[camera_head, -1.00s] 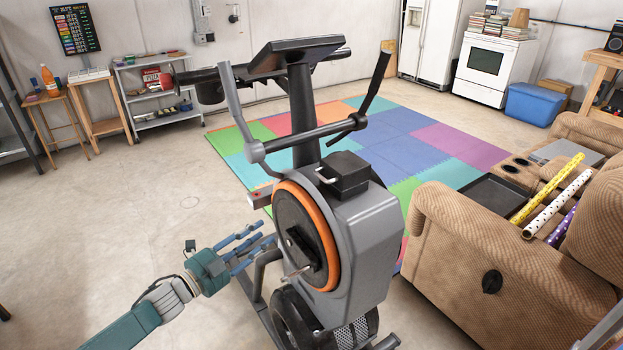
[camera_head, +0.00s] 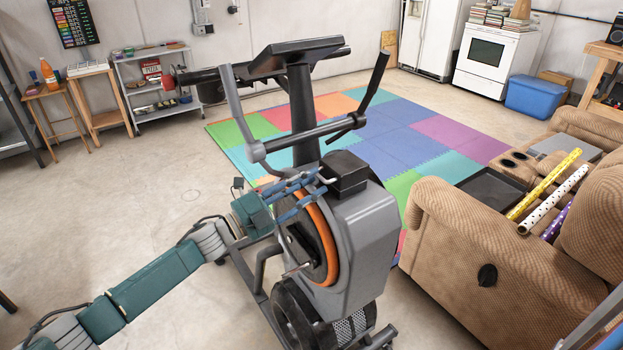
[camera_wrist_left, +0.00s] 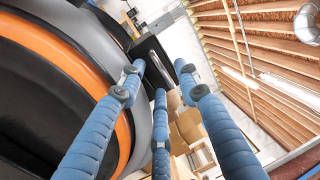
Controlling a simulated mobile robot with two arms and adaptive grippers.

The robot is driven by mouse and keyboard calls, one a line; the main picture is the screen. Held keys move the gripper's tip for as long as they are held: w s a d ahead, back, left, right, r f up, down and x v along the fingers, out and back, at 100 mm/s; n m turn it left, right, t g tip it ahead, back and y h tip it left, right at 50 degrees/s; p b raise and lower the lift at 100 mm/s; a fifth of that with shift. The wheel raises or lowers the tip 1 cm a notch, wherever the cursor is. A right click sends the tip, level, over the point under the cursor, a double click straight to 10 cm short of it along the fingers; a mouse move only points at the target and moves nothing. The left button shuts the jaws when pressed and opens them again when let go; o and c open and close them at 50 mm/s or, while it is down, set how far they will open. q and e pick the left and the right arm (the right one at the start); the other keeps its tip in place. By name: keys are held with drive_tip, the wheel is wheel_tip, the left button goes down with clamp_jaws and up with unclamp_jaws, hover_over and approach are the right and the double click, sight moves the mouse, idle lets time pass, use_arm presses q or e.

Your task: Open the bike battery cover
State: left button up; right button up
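The exercise bike (camera_head: 365,235) stands upright with a grey housing and a black disc rimmed in orange (camera_head: 326,246). A black box (camera_head: 345,172), which looks like the battery cover, sits on top of the housing and appears closed. A pale handle (camera_head: 323,178) sticks out on its left. My left gripper (camera_head: 308,190) is open, its blue fingers spread beside the box and over the disc's upper edge. In the left wrist view, the fingers (camera_wrist_left: 160,82) point toward the black box (camera_wrist_left: 152,58) with nothing held between them. Contact with the handle is unclear.
The bike's upright and handlebars (camera_head: 300,95) rise just behind the box. A brown recliner (camera_head: 500,240) stands to the right. Colored floor mats (camera_head: 400,150) lie behind the bike. The concrete floor (camera_head: 140,190) at left is clear.

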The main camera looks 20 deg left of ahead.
use_arm(q)
drive_tip(key=shift+w+d, duration=0.2)
drive_tip(key=shift+w, duration=0.1)
clamp_jaws()
drive_tip(key=shift+r, duration=0.2)
